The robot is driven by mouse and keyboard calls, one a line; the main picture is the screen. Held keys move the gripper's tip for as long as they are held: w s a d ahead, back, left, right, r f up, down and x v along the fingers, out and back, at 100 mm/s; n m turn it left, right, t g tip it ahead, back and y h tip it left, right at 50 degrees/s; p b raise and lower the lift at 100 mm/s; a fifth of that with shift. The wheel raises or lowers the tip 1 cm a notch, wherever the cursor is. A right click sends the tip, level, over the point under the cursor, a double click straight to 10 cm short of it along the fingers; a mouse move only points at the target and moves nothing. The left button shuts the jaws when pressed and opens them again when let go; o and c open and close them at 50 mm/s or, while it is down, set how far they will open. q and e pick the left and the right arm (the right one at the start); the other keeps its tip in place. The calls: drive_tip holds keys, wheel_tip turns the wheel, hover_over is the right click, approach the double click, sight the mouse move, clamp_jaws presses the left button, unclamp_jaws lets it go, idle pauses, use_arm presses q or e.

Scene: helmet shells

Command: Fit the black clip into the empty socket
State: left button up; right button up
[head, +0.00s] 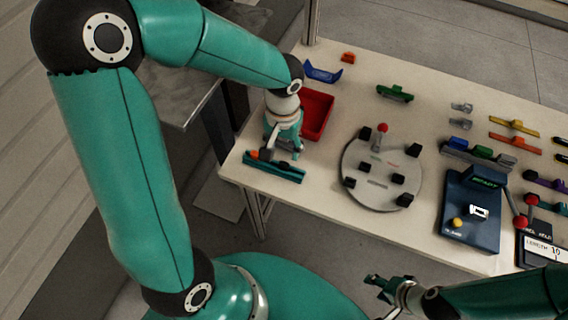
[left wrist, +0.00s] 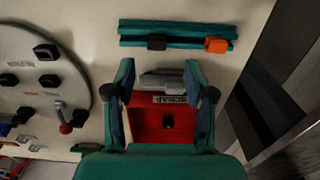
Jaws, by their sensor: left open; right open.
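My left gripper (head: 284,146) is open, pointing down between the teal rail (head: 283,174) and the red bin (head: 318,114). The left wrist view shows its spread fingers (left wrist: 159,76) with a grey piece between them; I cannot tell whether they touch it. A black clip (left wrist: 157,42) and an orange clip (left wrist: 216,45) sit on the teal rail beyond the fingertips. My right gripper (head: 381,285) is open and empty, off the table's front edge. I cannot tell which socket is empty.
A round grey plate (head: 382,196) with several black blocks and a red-knobbed lever stands mid-table. A dark blue box (head: 470,229) is to its right. A blue part (head: 322,72) and a green part (head: 395,93) lie behind. Bare tabletop separates the rail from the plate.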

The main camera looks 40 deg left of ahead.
sight(284, 163)
use_arm(q)
drive_tip(key=shift+s+d+f, duration=0.1)
drive_tip(key=shift+d+f, duration=0.05)
drive_tip(key=shift+f, duration=1.3)
drive_tip(key=shift+s+d+f, duration=0.1)
drive_tip(key=shift+f, duration=1.35)
drive_tip(key=c, duration=0.8)
